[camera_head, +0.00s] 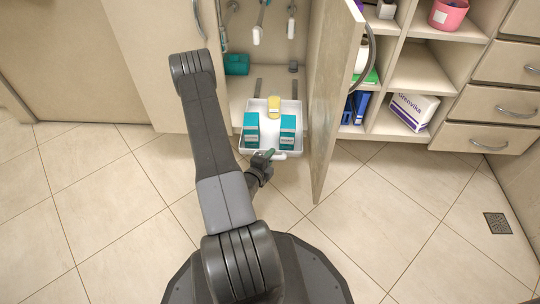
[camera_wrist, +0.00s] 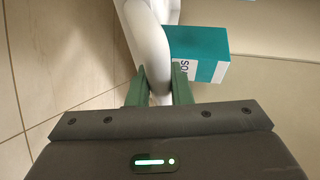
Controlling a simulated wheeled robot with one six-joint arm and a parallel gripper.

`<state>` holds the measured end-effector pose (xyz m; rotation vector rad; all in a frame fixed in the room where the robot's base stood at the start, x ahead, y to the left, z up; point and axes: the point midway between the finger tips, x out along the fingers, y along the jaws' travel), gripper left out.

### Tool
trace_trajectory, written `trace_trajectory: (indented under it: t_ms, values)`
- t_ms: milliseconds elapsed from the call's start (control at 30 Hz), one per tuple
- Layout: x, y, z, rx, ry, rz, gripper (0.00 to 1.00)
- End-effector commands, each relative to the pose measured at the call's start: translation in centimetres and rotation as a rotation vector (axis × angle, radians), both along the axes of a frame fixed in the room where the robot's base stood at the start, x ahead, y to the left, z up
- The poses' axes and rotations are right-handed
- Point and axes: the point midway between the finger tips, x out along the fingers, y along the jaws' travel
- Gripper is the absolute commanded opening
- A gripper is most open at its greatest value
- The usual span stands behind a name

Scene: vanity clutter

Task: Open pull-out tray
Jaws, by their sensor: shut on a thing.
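The white pull-out tray (camera_head: 272,106) is in the open cabinet, on two rails, with its front end out past the cabinet's front edge. My gripper (camera_head: 266,156) is at the tray's front. In the wrist view the gripper's green fingers (camera_wrist: 159,88) are shut on the tray's white handle (camera_wrist: 147,50), one finger on each side. A teal box (camera_wrist: 198,52) shows just beyond the right finger.
The cabinet door (camera_head: 333,90) stands open just right of the tray. A teal container (camera_head: 236,64) sits inside the cabinet at the left. Open shelves (camera_head: 420,68) and drawers (camera_head: 501,62) are further right. The tiled floor (camera_head: 120,215) is clear, with a drain (camera_head: 497,222) at right.

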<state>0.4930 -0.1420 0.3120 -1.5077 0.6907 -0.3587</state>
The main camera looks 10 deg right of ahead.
Motion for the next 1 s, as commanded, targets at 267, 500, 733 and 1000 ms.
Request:
trace_trajectory:
  t_ms: [267, 500, 733, 1000]
  values:
    - [0.0, 0.0, 0.0, 0.001, 0.001, 0.001, 0.27]
    - [0.0, 0.0, 0.0, 0.001, 0.001, 0.001, 0.41]
    - [-0.4, 0.4, 0.1, 0.001, 0.002, 0.002, 0.41]
    - [-3.6, 3.1, 1.0, -0.001, 0.007, 0.006, 0.41]
